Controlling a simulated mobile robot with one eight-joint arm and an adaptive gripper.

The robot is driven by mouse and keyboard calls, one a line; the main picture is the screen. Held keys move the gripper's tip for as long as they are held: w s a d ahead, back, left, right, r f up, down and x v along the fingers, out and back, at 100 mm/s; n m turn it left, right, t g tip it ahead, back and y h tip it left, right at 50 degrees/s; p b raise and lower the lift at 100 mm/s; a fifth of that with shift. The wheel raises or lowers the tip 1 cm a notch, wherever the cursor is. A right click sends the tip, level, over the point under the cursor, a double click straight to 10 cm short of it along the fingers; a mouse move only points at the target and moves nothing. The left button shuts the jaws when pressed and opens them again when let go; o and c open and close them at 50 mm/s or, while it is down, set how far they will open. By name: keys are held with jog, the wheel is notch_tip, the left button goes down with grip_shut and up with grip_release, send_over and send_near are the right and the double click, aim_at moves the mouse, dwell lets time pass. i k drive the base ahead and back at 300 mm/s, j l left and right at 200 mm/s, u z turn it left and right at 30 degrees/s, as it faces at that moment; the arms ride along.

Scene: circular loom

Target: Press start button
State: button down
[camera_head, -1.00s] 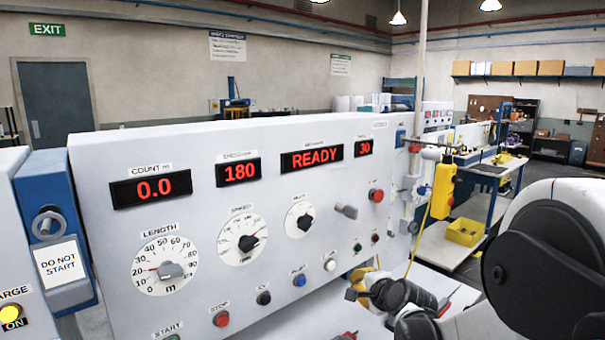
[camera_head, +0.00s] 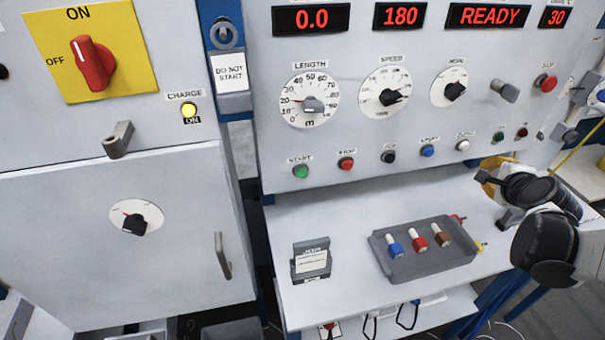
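The green start button (camera_head: 301,171) sits under a START label at the lower left of the white control panel (camera_head: 350,225). The red stop button (camera_head: 346,163) is just right of it. My gripper (camera_head: 488,184) is at the right, in front of the panel's lower right part, well apart from the start button. Its fingers are partly hidden and too small to tell open from shut. The panel displays (camera_head: 487,15) read 0.0, 180, READY and 30.
A padlock with a DO NOT START tag (camera_head: 231,72) hangs left of the panel. A grey tray (camera_head: 420,262) with blue, red and brown pieces lies on the shelf below. A small card holder (camera_head: 311,262) stands left of it. A cabinet with a red switch (camera_head: 93,62) is at left.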

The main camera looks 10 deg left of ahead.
aim_at(301, 173)
jog(key=k+j+u, duration=0.25)
jog(key=j, duration=0.8)
jog(key=j+u, duration=0.25)
jog(key=j, duration=0.85)
